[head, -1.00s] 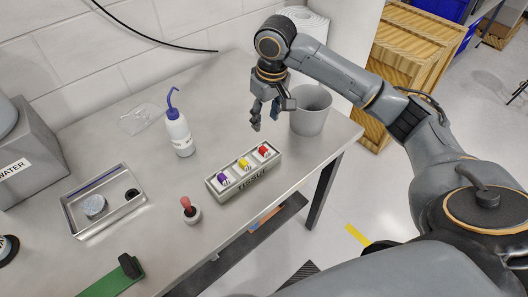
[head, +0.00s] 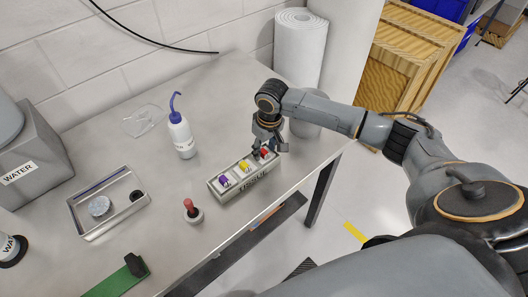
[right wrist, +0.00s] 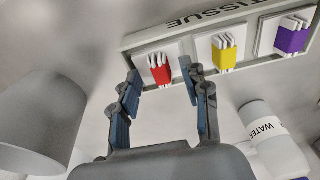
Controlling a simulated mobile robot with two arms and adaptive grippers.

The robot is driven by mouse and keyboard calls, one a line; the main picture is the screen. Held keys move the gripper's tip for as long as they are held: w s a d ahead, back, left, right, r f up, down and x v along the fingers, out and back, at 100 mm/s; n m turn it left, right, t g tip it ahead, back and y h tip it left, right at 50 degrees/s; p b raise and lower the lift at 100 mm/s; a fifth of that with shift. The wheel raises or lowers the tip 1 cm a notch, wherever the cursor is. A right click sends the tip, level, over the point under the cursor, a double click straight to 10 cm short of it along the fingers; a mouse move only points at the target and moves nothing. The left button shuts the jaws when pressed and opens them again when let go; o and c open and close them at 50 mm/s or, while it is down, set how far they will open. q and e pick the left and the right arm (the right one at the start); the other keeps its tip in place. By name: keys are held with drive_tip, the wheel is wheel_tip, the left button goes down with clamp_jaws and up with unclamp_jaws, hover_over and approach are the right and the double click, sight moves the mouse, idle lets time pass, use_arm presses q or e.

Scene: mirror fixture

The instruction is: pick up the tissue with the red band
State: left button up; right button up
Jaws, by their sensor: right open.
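The tissue with the red band (right wrist: 160,69) stands in the end compartment of the tissue box (head: 229,196); in the head view the red band (head: 264,152) shows just below my fingers. My right gripper (head: 266,146) is over that end of the box. In the right wrist view my right gripper (right wrist: 164,88) is open, with one finger on each side of the red-banded tissue and nothing between them in its grip. The yellow-banded tissue (right wrist: 225,53) stands beside it, and the purple-banded tissue (right wrist: 292,37) is at the far end. My left gripper is not in view.
A grey bin (right wrist: 37,125) stands close to the right gripper. A wash bottle (head: 181,136) is behind the box, and a red-topped dropper bottle (head: 190,208) is left of it. A metal tray (head: 84,231) lies further left. The table's front edge is near the box.

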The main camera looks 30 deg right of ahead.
drive_tip(key=shift+f, duration=0.25)
drive_tip(key=c, duration=0.8)
drive_tip(key=shift+r, duration=0.2)
drive_tip(key=shift+w+r+b, duration=0.1)
drive_tip(key=shift+r+b, duration=0.55)
drive_tip(key=s+a+r+b, duration=0.1)
drive_tip(key=s+a+r, duration=0.1)
drive_tip(key=s+r, duration=0.1)
drive_tip(key=s+a+r+b, duration=0.1)
drive_tip(key=s+a+r, duration=0.1)
drive_tip(key=s+r, duration=0.2)
drive_tip(key=s+a+r+b, duration=0.1)
drive_tip(key=s+a+r, duration=0.1)
drive_tip(key=s+r, duration=0.2)
drive_tip(key=shift+s+a+r, duration=0.25)
drive_tip(key=shift+s+a, duration=0.1)
drive_tip(key=shift+s, duration=0.4)
drive_tip(key=shift+o, duration=0.2)
